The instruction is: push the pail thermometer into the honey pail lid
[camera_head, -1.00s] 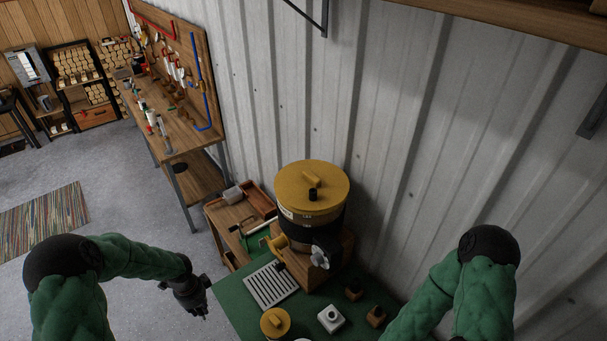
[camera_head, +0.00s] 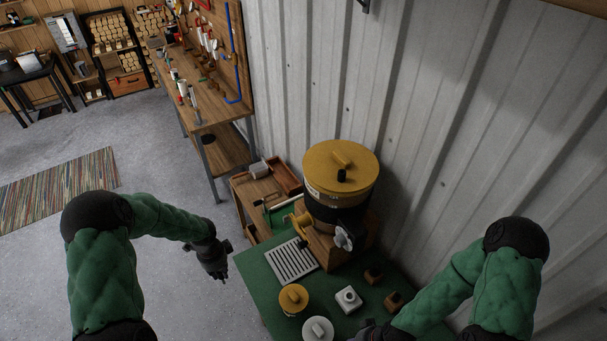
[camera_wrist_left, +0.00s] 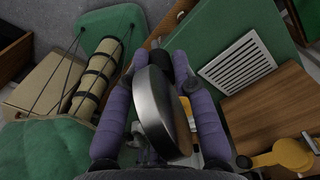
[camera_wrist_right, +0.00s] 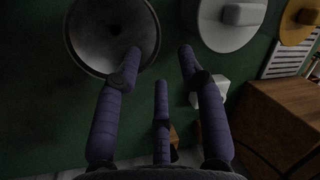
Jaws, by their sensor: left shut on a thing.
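The honey pail (camera_head: 328,205) stands on a wooden stand on the green bench top. Its round yellow lid (camera_head: 318,160) carries a raised yellow handle and a small black fitting (camera_head: 342,175). My left gripper (camera_head: 220,274) is left of the bench, well apart from the lid. In the left wrist view its purple fingers (camera_wrist_left: 160,62) are shut on the pail thermometer (camera_wrist_left: 156,105), a silver round-rimmed disc seen nearly edge-on. Its stem cannot be made out clearly. My right gripper (camera_wrist_right: 160,72) is open and looks empty over the bench's front part.
A slotted drain plate (camera_head: 292,261), a small yellow lid (camera_head: 293,299), a white lid (camera_head: 318,330), a white block (camera_head: 348,299) and brown blocks (camera_head: 393,301) lie on the bench. A dark funnel-like bowl (camera_wrist_right: 110,35) shows below my right gripper. Corrugated wall (camera_head: 440,130) stands behind.

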